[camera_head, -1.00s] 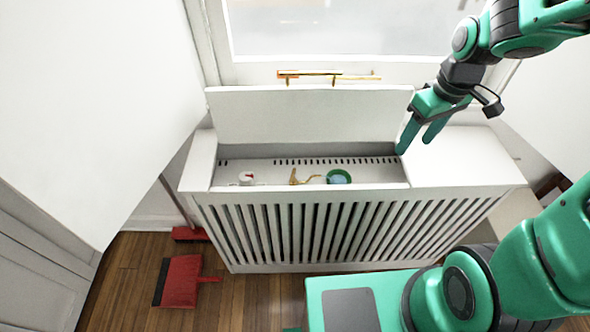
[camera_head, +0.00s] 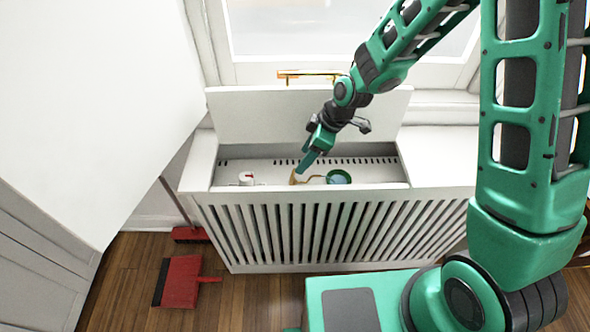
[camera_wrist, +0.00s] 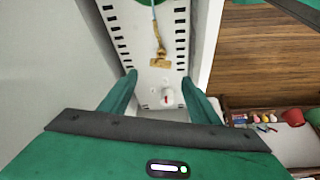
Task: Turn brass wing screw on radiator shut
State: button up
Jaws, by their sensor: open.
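The brass wing screw (camera_head: 294,178) stands in the open top recess of the white radiator cover (camera_head: 230,170). In the wrist view the brass piece (camera_wrist: 160,60) lies just beyond the fingertips, roughly in line with the space between them. My gripper (camera_head: 302,170) reaches down over the recess, close to the brass piece, and partly hides it in the head view. Its two green fingers (camera_wrist: 159,78) are apart in the wrist view with nothing gripped. Whether a finger touches the brass cannot be told.
A white-and-red item (camera_head: 246,178) sits left of the brass, and a green ring-shaped item with blue (camera_head: 338,177) right of it. The raised lid (camera_head: 250,115) stands behind the recess, below a brass handle (camera_head: 300,74). A red dustpan (camera_head: 180,282) lies on the floor.

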aim_at(293, 173)
jog(key=x, duration=0.8)
jog(key=shift+f, duration=0.2)
jog(key=shift+c, duration=0.7)
jog(key=c, duration=0.9)
